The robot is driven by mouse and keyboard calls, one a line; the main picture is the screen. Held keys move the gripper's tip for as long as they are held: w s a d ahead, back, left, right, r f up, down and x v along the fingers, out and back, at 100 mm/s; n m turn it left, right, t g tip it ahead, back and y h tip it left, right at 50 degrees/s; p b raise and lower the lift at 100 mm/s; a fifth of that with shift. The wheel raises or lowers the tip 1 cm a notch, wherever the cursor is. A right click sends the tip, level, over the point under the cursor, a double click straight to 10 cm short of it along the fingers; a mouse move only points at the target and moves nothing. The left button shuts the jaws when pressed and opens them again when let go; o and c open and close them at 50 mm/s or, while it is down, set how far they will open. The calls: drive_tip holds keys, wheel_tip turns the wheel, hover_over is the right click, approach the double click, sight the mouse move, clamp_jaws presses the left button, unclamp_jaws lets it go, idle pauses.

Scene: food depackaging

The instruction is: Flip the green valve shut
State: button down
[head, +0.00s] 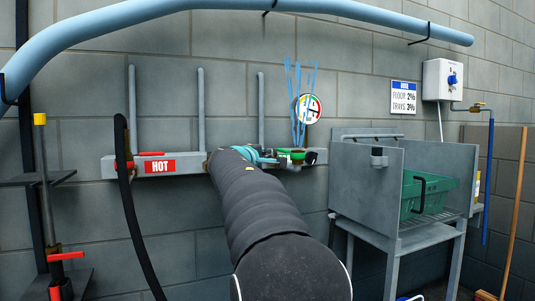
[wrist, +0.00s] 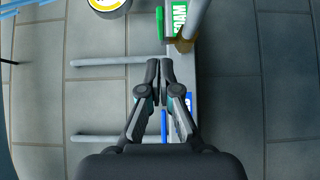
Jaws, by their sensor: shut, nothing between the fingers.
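The green valve handle (wrist: 160,22) shows in the wrist view as a thin strip beside a green label (wrist: 181,19), lying along the grey manifold bar. My gripper (wrist: 160,64) is shut and empty. Its fingertips lie over the left edge of the bar in the wrist view, between the green handle and the blue handle (wrist: 164,124), and look apart from both. In the head view, green (head: 291,152) shows just beyond the end of my arm, which hides the middle of the bar.
A red handle (head: 151,154) sits above the HOT label (head: 160,167). Upright grey pipes (head: 201,108) rise from the bar. A round gauge (head: 311,108) and thin blue rods (head: 299,100) are behind. A steel stand (head: 365,196) with a green crate (head: 427,190) stands right.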

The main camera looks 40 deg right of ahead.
sight(286, 151)
drive_tip(key=p+x, duration=0.2)
drive_tip(key=x, duration=0.6)
drive_tip(key=shift+w+d, duration=0.2)
drive_tip(key=shift+d, duration=0.1)
drive_tip(key=shift+s+d+f, duration=0.1)
drive_tip(key=shift+s+d, duration=0.1)
drive_tip(key=shift+s+d+b, duration=0.3)
drive_tip(key=shift+d+b, duration=0.15)
drive_tip(key=shift+d, duration=0.15)
drive_tip(key=shift+s+d+b, duration=0.3)
drive_tip(key=shift+d+b, duration=0.1)
drive_tip(key=shift+d, duration=0.15)
drive_tip(key=shift+s+d, duration=0.1)
drive_tip(key=shift+d, duration=0.3)
drive_tip(key=shift+a, duration=0.15)
